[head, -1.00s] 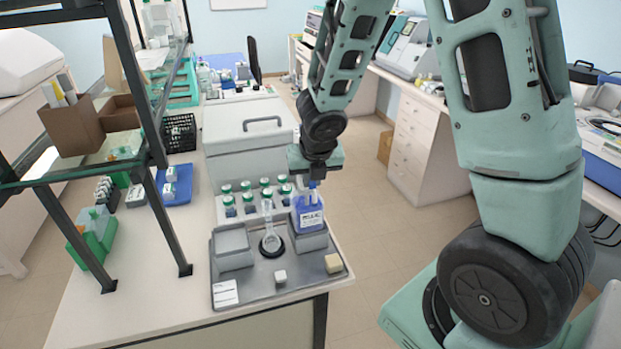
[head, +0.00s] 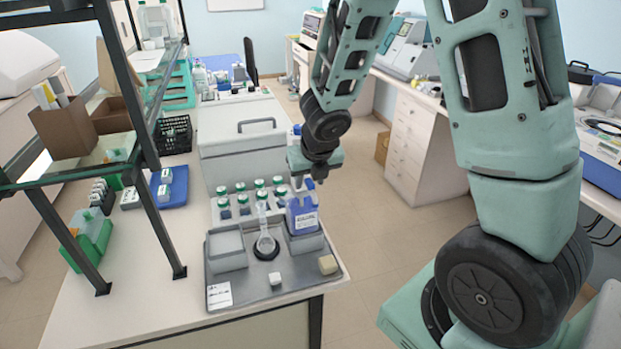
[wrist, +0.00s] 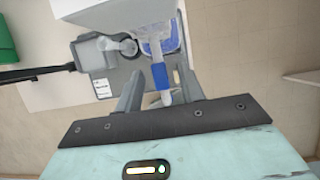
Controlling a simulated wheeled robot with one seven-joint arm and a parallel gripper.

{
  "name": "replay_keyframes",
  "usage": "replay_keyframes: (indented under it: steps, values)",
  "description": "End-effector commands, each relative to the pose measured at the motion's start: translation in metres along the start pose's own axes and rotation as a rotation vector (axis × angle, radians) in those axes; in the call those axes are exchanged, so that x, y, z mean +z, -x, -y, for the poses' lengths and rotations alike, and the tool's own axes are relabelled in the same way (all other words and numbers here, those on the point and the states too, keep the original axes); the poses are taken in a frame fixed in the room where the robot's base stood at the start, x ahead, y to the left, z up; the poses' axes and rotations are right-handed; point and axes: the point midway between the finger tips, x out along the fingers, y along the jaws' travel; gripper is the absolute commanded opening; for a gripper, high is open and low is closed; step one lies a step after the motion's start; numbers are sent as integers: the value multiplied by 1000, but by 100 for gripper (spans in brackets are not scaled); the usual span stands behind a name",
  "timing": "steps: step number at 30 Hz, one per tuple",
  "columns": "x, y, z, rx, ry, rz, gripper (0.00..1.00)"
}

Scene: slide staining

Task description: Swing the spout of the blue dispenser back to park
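The blue dispenser (head: 303,215) is a bottle with blue liquid and a white label. It stands at the back right of the grey tray (head: 280,292). My gripper (head: 311,182) is just above its top, pointing down. In the wrist view, my gripper's two grey fingers (wrist: 161,85) are apart. The dispenser's blue and white spout (wrist: 160,76) runs between them, with a visible gap on each side. The dispenser's body (wrist: 157,42) shows beyond the fingertips. In the head view my gripper partly hides the dispenser's top.
A clear flask (head: 265,240) stands left of the dispenser on the tray. A rack of green-capped bottles (head: 241,201) and a white lidded box (head: 240,150) stand behind. A dark shelf post (head: 165,230) rises at left. Open floor lies to the right of the bench.

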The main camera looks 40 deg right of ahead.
Motion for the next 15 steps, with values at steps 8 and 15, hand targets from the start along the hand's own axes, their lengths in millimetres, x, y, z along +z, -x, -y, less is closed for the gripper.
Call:
replay_keyframes:
  steps: [8,15]
  values:
    - [0,2,0,0,0,-1,38]
    - [2,37,0,0,-1,0,38]
